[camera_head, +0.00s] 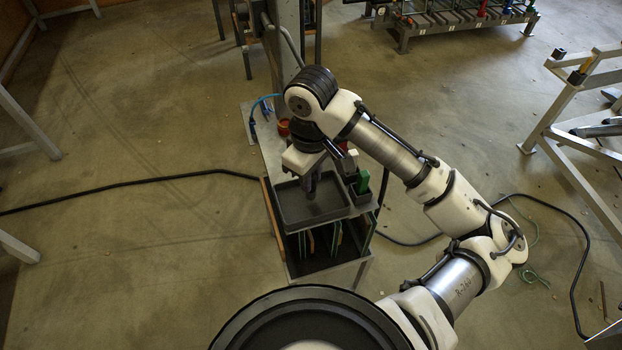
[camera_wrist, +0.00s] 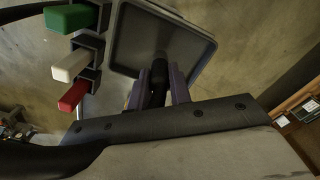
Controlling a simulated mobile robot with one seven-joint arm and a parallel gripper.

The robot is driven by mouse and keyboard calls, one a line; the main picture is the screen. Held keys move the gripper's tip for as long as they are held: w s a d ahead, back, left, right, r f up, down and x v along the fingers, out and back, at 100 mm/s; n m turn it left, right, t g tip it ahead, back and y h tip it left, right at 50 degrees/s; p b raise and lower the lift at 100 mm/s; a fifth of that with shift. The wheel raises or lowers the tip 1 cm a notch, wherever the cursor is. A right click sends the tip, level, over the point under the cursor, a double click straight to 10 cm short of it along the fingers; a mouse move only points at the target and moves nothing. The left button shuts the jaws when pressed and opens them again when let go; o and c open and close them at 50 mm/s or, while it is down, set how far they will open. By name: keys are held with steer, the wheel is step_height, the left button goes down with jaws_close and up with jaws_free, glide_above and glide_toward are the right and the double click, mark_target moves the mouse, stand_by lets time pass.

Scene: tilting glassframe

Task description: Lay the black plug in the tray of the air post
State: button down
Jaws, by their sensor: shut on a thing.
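The tray (camera_head: 284,204) is a shallow, dark, square pan with a raised rim on the grey air post (camera_head: 289,40). My gripper (camera_head: 311,193) points down over the tray. In the wrist view, its two purplish fingers (camera_wrist: 158,92) are shut on the black plug (camera_wrist: 159,72), a short dark cylinder. The plug's tip shows against the bare tray floor (camera_wrist: 185,42). I cannot tell whether the plug touches the floor. In the head view the plug is hard to tell from the dark fingertips.
Green (camera_wrist: 71,18), white (camera_wrist: 70,65) and red (camera_wrist: 73,95) handles stand in holders beside the tray. A divided rack (camera_head: 325,245) sits below the tray. A black cable (camera_head: 130,184) crosses the floor. A metal frame (camera_head: 565,100) stands at right.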

steer(key=shift+f, duration=0.8)
steer(key=shift+f, duration=0.2)
steer(key=c, duration=1.3)
jaws_free()
step_height(320, 180, up, 12)
steer(key=shift+r, duration=0.25)
